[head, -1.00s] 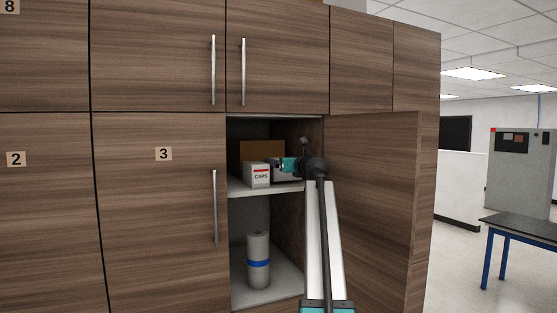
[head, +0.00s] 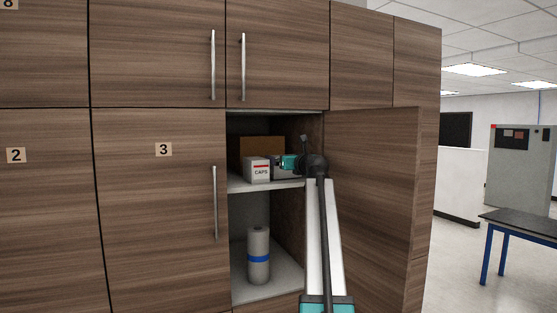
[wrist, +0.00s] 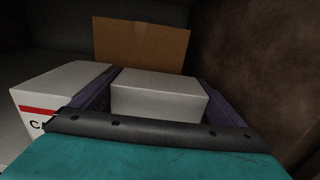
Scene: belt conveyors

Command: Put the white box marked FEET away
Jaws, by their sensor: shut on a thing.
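My gripper (head: 283,163) reaches into the open cabinet compartment, over its upper shelf (head: 238,185). In the wrist view my gripper (wrist: 160,100) has one finger on each side of a plain white box (wrist: 158,92) and is shut on it. No marking shows on the faces of this box that I see, so I cannot read FEET. In the head view the held box is mostly hidden behind the gripper and the CAPS box. I cannot tell whether it touches the shelf.
A white box marked CAPS (head: 257,171) stands just left of the held box; it also shows in the wrist view (wrist: 60,90). A brown carton (wrist: 140,45) stands behind. The open door (head: 375,200) is at right.

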